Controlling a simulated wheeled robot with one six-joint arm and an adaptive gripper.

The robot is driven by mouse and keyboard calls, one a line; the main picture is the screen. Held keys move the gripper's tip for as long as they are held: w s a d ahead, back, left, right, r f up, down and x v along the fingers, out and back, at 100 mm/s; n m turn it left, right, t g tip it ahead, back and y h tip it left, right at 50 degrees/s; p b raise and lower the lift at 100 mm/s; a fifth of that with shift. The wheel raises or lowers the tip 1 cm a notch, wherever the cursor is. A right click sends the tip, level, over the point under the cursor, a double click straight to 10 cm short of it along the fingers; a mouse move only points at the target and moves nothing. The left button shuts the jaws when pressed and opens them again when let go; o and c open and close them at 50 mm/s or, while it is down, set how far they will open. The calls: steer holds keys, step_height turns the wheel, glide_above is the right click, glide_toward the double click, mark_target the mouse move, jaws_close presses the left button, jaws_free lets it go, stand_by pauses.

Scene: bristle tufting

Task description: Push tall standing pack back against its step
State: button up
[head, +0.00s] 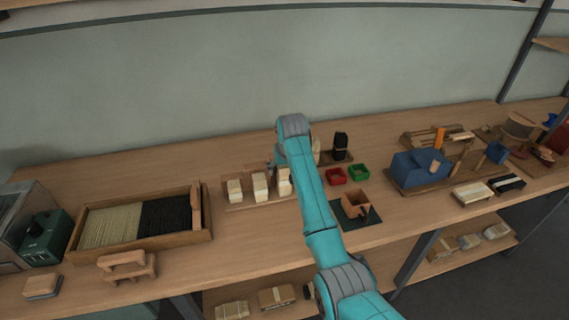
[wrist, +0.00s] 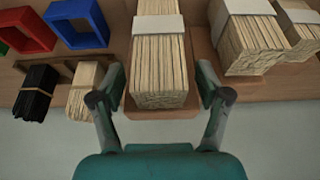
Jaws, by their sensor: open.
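Three pale bristle packs with white paper bands stand in a row on a low wooden board (head: 240,207) in the head view: left (head: 235,190), middle (head: 260,186) and right (head: 285,181). In the wrist view the pack nearest the coloured bins (wrist: 160,62) is in the upper middle, on a brown board. The other two show at upper right (wrist: 245,42) and at the right edge (wrist: 301,30). My gripper (wrist: 160,97) is open, its fingers either side of the near pack's lower end in the picture, with gaps showing. I cannot tell whether anything touches it. The head view hides my fingers behind my arm.
A red bin (head: 336,176) and a green bin (head: 358,173) stand right of my arm. Behind them are a black bundle (head: 340,146) and a pale bundle (wrist: 82,90). A bristle tray (head: 140,238) lies left. The bench between tray and packs is mostly clear.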

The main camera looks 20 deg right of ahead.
steer(key=shift+w+f, duration=0.1)
steer(key=shift+f, duration=0.15)
steer(key=shift+c, duration=0.2)
steer(key=c, duration=1.3)
steer(key=shift+o, duration=0.2)
steer(key=shift+w, duration=0.1)
steer(key=shift+w, duration=0.2)
steer(key=shift+w+r, duration=0.3)
steer(key=shift+w, duration=0.05)
